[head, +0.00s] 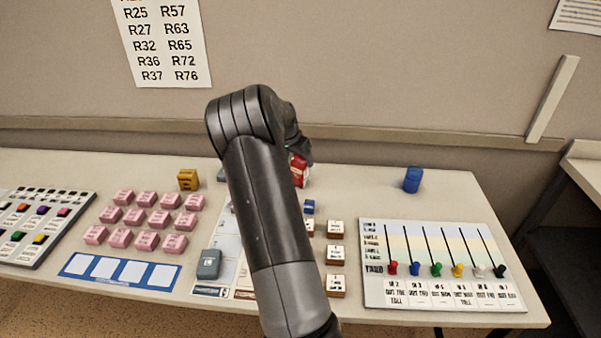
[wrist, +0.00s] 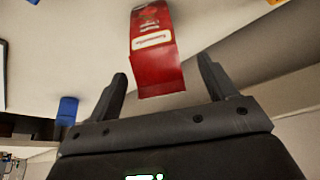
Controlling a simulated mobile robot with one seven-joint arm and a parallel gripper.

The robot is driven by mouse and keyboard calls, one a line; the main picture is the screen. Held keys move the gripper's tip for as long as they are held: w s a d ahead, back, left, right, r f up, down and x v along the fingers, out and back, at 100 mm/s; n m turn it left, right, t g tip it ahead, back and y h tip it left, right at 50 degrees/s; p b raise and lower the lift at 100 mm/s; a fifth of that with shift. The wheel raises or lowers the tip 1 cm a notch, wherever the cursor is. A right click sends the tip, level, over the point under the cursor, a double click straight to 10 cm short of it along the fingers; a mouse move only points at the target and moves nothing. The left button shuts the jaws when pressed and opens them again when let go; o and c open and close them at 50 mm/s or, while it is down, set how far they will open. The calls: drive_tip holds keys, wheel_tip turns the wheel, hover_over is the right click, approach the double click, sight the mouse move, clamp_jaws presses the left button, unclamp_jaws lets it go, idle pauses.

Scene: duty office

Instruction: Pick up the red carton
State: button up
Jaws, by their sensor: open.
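The red carton (head: 299,171) stands on the table toward the back in the head view, partly hidden behind my arm and gripper. In the wrist view the red carton (wrist: 155,50) shows a white label and lies just beyond and between the fingertips. My gripper (wrist: 162,80) is open and empty, with one finger on each side of the carton's near end. I see a gap between the fingers and the carton. In the head view my gripper is mostly hidden behind my arm.
A blue object (head: 412,180) stands to the right and a yellow-brown box (head: 188,180) to the left. Several pink blocks (head: 158,219), a slider board (head: 440,265) and a button panel (head: 38,225) cover the table front. The wall rises close behind the table (head: 355,185).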

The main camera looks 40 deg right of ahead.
drive_tip(key=x, duration=0.5)
drive_tip(key=shift+d, duration=0.2)
drive_tip(key=shift+c, duration=0.5)
drive_tip(key=shift+r, duration=0.1)
drive_tip(key=c, duration=1.2)
